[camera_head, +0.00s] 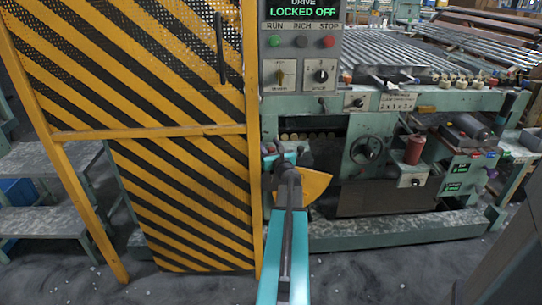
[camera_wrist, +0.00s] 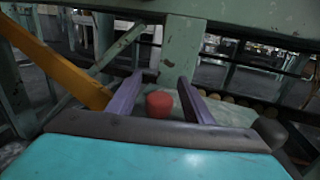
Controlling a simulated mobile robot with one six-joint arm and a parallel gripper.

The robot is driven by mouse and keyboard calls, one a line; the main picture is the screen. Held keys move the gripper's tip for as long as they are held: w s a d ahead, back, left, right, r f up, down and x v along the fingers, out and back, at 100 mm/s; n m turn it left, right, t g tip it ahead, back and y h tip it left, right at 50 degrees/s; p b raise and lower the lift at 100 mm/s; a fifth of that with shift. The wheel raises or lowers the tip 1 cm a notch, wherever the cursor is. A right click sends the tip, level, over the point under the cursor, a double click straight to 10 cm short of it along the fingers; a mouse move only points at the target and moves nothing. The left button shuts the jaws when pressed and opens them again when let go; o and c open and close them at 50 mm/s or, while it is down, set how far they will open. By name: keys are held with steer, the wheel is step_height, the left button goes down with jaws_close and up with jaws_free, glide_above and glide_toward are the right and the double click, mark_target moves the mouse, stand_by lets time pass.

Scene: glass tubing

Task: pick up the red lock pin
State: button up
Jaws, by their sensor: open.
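A red, rounded, cap-like piece, which looks like the red lock pin (camera_wrist: 159,103), shows in the wrist view between the two purple fingers of my gripper (camera_wrist: 163,79). The fingers are apart, with gaps visible on both sides of the red piece. It stands in front of a pale green upright plate. In the head view my gripper (camera_head: 284,161) is at the left end of the green machine, beside the striped door's edge. The pin cannot be made out there; my arm covers that spot.
A yellow-and-black striped guard door (camera_head: 180,190) stands close on the left. A control panel (camera_head: 301,50) reading "LOCKED OFF" is above my gripper. A separate red cylinder (camera_head: 414,150) is on the machine at right. A yellow bar (camera_wrist: 62,66) runs along the left in the wrist view.

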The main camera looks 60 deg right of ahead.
stand_by(0.3)
steer(key=c, duration=1.2)
steer(key=shift+o, duration=0.2)
step_height(320, 180, up, 7)
steer(key=p, duration=0.2)
steer(key=p+v, duration=0.2)
steer(key=v, duration=0.8)
steer(key=shift+s, duration=0.2)
steer(key=p, duration=0.3)
steer(key=shift+s+a+r, duration=0.15)
steer(key=shift+a, duration=0.1)
steer(key=s+a+p, duration=0.1)
steer(key=p, duration=0.4)
steer(key=shift+p, duration=0.4)
